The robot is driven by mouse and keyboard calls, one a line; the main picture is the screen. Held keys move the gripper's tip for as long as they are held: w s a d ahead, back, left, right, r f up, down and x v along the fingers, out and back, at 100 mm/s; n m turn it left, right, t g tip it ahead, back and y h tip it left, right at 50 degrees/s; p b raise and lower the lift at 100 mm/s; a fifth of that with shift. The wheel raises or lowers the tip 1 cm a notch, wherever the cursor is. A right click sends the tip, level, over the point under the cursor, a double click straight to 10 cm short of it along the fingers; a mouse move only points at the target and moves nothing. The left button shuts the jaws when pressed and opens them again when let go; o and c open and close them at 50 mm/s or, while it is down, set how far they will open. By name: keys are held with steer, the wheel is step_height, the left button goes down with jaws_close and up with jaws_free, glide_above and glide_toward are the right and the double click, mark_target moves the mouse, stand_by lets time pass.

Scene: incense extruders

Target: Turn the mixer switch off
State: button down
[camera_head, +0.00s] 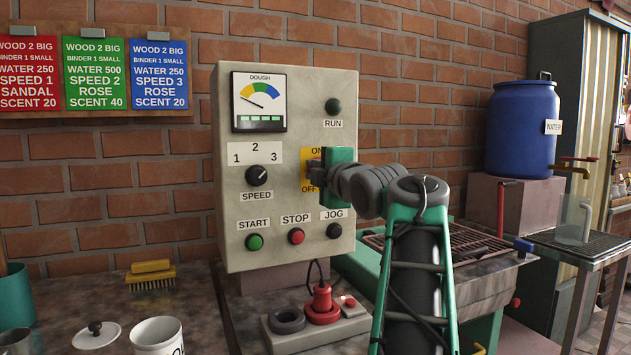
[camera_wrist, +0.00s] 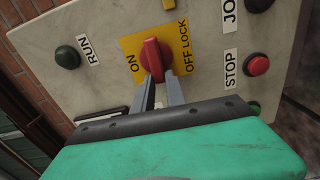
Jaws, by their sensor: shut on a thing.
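The mixer switch is a red handle (camera_wrist: 151,56) on a yellow plate (camera_wrist: 175,38), marked ON and OFF LOCK, on the control box (camera_head: 230,120). In the wrist view the handle lies between the two labels, crosswise to the line joining them. I cannot tell exactly which setting it is in. My gripper (camera_wrist: 160,82) is shut on the near end of the red handle, one finger at each side. In the head view my gripper (camera_head: 316,172) reaches the yellow plate (camera_head: 308,157) from the right and hides most of the switch.
The box also has a RUN lamp (camera_head: 333,106), a dough gauge (camera_head: 259,101), a speed knob (camera_head: 258,175), and START (camera_head: 254,242), STOP (camera_head: 296,236) and JOG (camera_head: 334,230) buttons close below my gripper. A red plug (camera_head: 322,303) stands below the box.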

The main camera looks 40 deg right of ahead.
steer(key=shift+f+n, duration=0.1)
steer(key=shift+n, duration=0.3)
steer(key=c, duration=1.4)
jaws_free()
steer(key=shift+o, duration=0.2)
steer(key=v, duration=0.7)
steer(key=shift+s, duration=0.4)
steer(key=shift+a, duration=0.15)
